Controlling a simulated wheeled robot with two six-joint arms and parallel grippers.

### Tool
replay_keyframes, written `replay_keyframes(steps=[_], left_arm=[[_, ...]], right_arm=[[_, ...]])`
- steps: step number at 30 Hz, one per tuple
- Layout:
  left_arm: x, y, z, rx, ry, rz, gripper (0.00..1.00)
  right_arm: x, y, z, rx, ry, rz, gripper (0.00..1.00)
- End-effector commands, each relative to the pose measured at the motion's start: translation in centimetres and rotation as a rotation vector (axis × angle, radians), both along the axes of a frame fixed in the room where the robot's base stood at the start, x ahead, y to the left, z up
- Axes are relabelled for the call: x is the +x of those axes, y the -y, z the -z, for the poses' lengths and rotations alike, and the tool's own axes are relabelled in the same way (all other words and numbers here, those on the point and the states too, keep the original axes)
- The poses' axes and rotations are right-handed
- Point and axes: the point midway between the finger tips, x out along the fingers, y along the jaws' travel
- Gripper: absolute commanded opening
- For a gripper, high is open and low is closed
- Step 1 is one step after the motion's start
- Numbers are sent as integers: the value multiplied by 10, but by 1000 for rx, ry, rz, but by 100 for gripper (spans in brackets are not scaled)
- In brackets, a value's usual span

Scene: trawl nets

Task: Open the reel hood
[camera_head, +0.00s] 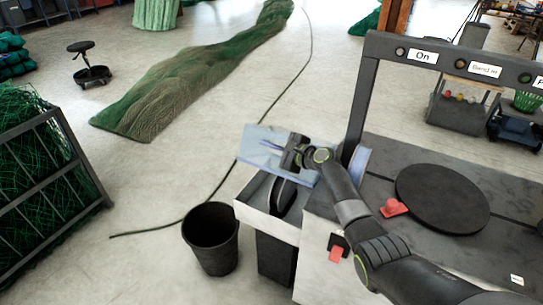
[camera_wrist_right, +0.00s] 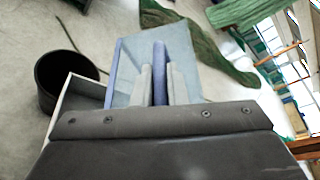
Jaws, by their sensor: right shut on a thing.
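The reel hood (camera_head: 258,148) is a pale blue, see-through cover on the machine at centre. It stands raised at a tilt above an open bay with a dark reel (camera_head: 284,196) in it. My right gripper (camera_head: 294,153) is at the hood, its arm reaching in from the lower right. In the right wrist view, the two grey fingers (camera_wrist_right: 161,84) are shut on a blue bar, the hood handle (camera_wrist_right: 160,62), with the hood panel (camera_wrist_right: 186,48) behind. How far the hood has swung is hard to tell. My left gripper is not in view.
A black bin (camera_head: 212,240) stands just left of the machine. The machine top bears a dark round disc (camera_head: 443,198), a red knob (camera_head: 394,208) and a dark frame with labelled lights (camera_head: 423,57). A net crate (camera_head: 50,190) stands at left.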

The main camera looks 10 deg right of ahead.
Motion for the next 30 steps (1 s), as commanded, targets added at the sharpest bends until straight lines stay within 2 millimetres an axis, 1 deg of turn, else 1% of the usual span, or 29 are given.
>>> replay_keyframes(steps=[1,6,20,21,25,26,30], left_arm=[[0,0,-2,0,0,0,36],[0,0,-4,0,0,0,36],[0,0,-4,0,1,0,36],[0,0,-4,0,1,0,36],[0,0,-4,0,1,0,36],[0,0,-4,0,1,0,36],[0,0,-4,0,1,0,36]], right_arm=[[4,3,-5,6,-9,2,0],[10,7,-11,26,-35,1,0],[12,9,-12,32,-45,0,0],[12,9,-12,32,-45,0,14],[12,9,-12,32,-45,0,31],[12,9,-12,32,-45,0,34],[12,9,-12,32,-44,0,34]])
